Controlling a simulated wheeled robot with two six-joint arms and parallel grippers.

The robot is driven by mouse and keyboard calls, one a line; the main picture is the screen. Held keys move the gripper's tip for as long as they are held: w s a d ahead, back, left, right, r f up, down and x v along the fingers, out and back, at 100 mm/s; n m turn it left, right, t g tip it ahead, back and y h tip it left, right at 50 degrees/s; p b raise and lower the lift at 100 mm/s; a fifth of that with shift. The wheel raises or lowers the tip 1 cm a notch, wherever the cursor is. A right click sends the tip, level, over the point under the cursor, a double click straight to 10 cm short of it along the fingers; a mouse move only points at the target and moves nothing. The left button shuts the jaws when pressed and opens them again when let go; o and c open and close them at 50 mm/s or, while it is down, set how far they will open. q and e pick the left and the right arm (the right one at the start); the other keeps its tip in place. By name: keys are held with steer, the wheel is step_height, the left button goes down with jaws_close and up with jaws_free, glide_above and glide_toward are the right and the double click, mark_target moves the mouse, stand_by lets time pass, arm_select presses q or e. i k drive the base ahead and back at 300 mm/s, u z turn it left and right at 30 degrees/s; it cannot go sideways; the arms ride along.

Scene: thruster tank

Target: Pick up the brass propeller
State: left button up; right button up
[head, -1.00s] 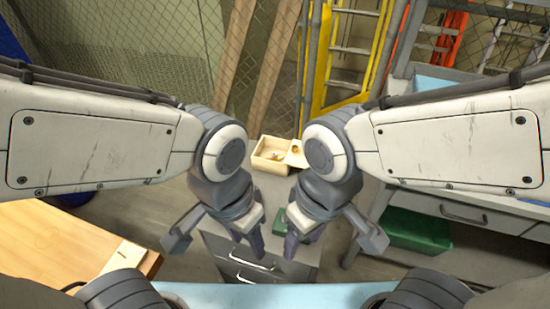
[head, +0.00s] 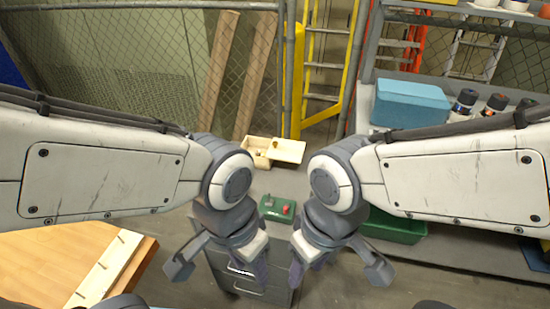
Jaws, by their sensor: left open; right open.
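I cannot make out the brass propeller for certain. My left gripper (head: 220,268) is open and empty in front of the cabinet, nearer to me than the box. My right gripper (head: 338,268) is open and empty to its right, also short of the box. My wrists partly hide the cabinet top.
A wooden table (head: 50,255) is at left. A bench at right holds a blue bin (head: 410,103) and several dark containers; a green bin (head: 395,228) is below. A mesh fence (head: 110,60) stands behind.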

mark_target(257, 152)
steer(key=z, duration=0.25)
steer(key=i, duration=0.85)
steer(key=u, duration=0.95)
